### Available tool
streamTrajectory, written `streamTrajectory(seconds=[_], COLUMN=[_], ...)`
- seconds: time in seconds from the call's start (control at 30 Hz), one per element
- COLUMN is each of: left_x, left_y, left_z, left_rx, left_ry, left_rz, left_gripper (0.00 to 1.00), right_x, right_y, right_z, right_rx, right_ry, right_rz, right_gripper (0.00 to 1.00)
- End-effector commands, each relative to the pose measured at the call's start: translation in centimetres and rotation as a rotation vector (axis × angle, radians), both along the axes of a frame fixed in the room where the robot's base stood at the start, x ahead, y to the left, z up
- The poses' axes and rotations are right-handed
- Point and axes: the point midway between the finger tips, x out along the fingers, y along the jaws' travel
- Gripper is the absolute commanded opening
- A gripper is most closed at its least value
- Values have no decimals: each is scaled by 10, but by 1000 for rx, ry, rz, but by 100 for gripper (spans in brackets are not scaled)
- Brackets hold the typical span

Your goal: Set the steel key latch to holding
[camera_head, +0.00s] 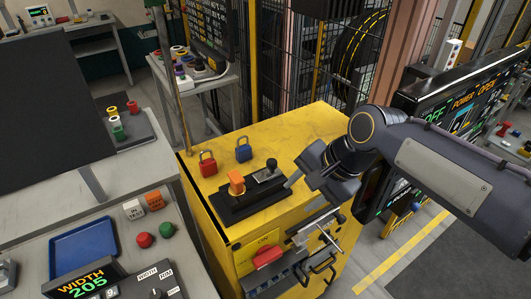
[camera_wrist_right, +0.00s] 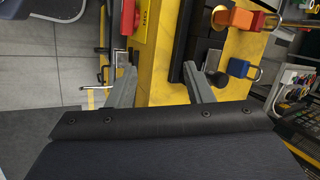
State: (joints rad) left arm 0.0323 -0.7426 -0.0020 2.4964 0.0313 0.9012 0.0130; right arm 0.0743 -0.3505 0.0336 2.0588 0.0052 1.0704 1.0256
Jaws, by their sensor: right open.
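My right gripper (camera_head: 308,196) is open and empty over the cabinet's near right edge, beside the latch end of the base. In the right wrist view, its right fingertip is close to the black base (camera_wrist_right: 188,48), and the dark latch is partly hidden by that finger. My left gripper is not in view.
A red padlock (camera_head: 208,166) and a blue padlock (camera_head: 243,152) stand behind the base. Steel handles (camera_head: 328,236) and a red handle (camera_head: 267,256) stick out from the cabinet front. A bench with a blue tray (camera_head: 84,250) is at left; a display panel (camera_head: 465,95) stands right.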

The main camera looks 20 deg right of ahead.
Motion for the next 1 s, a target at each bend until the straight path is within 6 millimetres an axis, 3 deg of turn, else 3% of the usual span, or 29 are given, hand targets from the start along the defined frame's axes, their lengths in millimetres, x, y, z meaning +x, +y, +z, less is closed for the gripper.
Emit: streamTrajectory(seconds=[0.33,0.5,0.6,0.87,1.0], left_x=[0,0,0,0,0], left_y=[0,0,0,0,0], left_z=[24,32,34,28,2], left_rx=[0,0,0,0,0], left_ry=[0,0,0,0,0], left_rz=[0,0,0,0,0], left_gripper=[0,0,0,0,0], right_x=[70,103,113,123,124], right_y=[-14,-20,-21,-10,0], right_z=[42,52,54,29,3], right_rx=[196,279,304,313,316], right_ry=[270,397,434,453,448], right_rz=[-550,-831,-920,-959,-961], right_gripper=[46,46,46,46,46])
